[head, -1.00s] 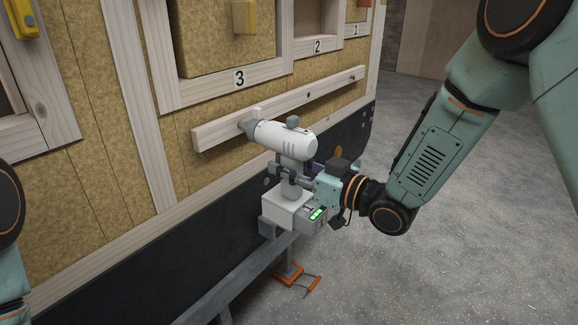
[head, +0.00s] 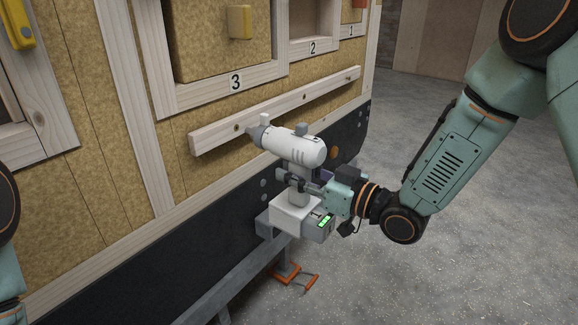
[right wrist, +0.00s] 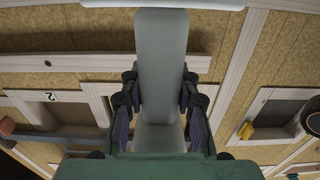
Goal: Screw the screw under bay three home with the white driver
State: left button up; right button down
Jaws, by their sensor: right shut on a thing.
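The white driver (head: 290,146) is in my right gripper (head: 300,183), which is shut around its grip. The driver is upright, its nose pointing left and slightly up toward the wooden rail (head: 275,112). The nose tip (head: 265,118) stands just off the rail, to the right of the screw under bay three (head: 236,127). That screw shows as a small dark, brassy spot near the rail's left end; its depth is too small to judge. In the right wrist view, the driver's grey grip (right wrist: 162,65) fills the space between my fingers. My left gripper is out of view.
Bay three's number plate (head: 236,82) is above the rail. More fixing spots show under bay two (head: 304,96) and bay one (head: 348,77). A black skirt (head: 130,255) and grey drawbar (head: 225,285) lie below. Open floor (head: 430,280) is to the right.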

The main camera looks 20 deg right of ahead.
jog(key=w+d+p, duration=0.1)
jog(key=d+p, duration=0.3)
jog(key=d, duration=0.4)
dwell(0.9)
